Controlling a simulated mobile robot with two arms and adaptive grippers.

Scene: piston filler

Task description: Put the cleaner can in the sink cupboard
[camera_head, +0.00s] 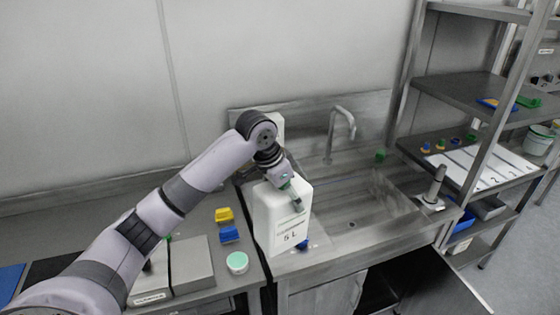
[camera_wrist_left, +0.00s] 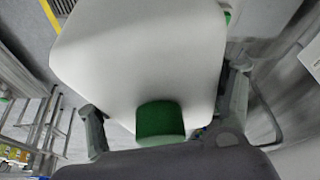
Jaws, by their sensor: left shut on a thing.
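The cleaner can (camera_head: 278,222) is a white canister marked "5 L". It is upright at the left end of the sink unit in the head view; I cannot tell whether its base touches the top. My left gripper (camera_head: 291,193) is shut on its upper part. In the left wrist view the fingers of the left gripper (camera_wrist_left: 165,112) lie either side of the white can body (camera_wrist_left: 140,55), with a green cap (camera_wrist_left: 160,120) near the palm. The sink cupboard (camera_head: 378,290) below the basin shows a dark opening at the bottom edge. My right gripper is out of view.
The sink basin (camera_head: 350,205) with its tap (camera_head: 342,122) lies right of the can. A dark panel (camera_head: 430,280), apparently an open door, stands out below. Yellow (camera_head: 224,215) and blue (camera_head: 230,234) blocks and a green-lidded jar (camera_head: 237,262) sit left. Shelving (camera_head: 480,95) stands right.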

